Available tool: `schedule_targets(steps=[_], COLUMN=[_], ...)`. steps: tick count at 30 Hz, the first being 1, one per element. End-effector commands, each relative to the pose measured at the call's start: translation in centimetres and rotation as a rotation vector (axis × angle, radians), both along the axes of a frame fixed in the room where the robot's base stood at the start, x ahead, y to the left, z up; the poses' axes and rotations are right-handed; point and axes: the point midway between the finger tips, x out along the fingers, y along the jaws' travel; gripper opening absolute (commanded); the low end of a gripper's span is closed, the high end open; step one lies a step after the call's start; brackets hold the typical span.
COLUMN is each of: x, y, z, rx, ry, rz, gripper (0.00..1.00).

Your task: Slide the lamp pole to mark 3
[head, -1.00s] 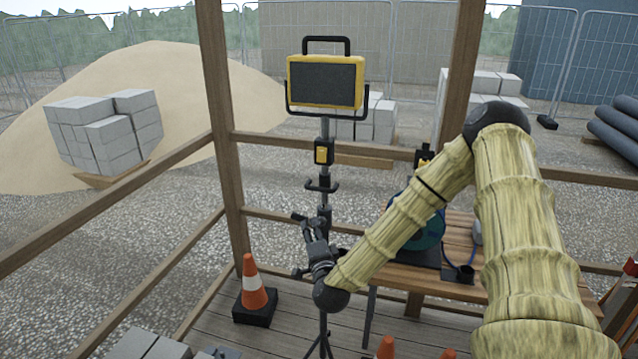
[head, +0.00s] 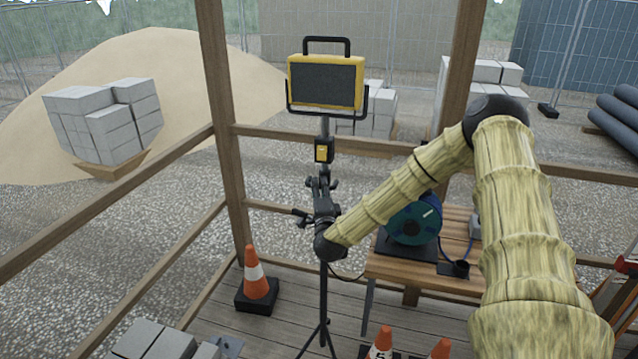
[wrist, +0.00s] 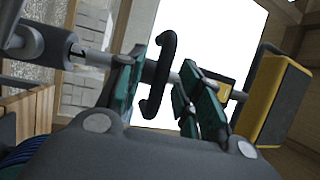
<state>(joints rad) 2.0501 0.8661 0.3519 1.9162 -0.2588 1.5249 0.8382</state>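The yellow-framed lamp (head: 326,82) stands on top of a thin upright pole (head: 325,127) on a black tripod (head: 324,310). My gripper (head: 321,186) is at the pole below the yellow box, covering the pole's black handle in the head view. In the wrist view the pole (wrist: 104,58) runs sideways, with the curved black handle (wrist: 160,75) between my two green-padded fingers (wrist: 163,92). The fingers are apart, with gaps to the handle. A grey collar (wrist: 42,45) is at left, beside a small dark mark on the pole that I cannot read surely. The lamp (wrist: 272,100) is at right.
A wooden bench (head: 400,268) with a blue-green reel (head: 412,222) stands right of the pole. A cone (head: 257,272) stands at left, and two more cones show at the bottom edge. Wooden posts and rails lie behind the lamp.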

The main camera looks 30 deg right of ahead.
Motion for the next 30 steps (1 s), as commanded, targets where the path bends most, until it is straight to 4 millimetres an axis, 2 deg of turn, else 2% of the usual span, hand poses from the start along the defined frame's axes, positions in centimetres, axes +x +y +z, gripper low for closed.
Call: schedule_targets(steps=[6, 15, 21, 30], x=[1.2, 1.3, 1.3, 1.4], y=[-0.6, -0.6, -0.6, -0.4], z=[0.2, 0.2, 0.2, 0.3], rx=[0.001, 0.001, 0.001, 0.001], ry=[0.0, 0.001, 0.001, 0.0], rz=[0.0, 0.001, 0.001, 0.003], gripper=[0.35, 0.35, 0.0, 0.0])
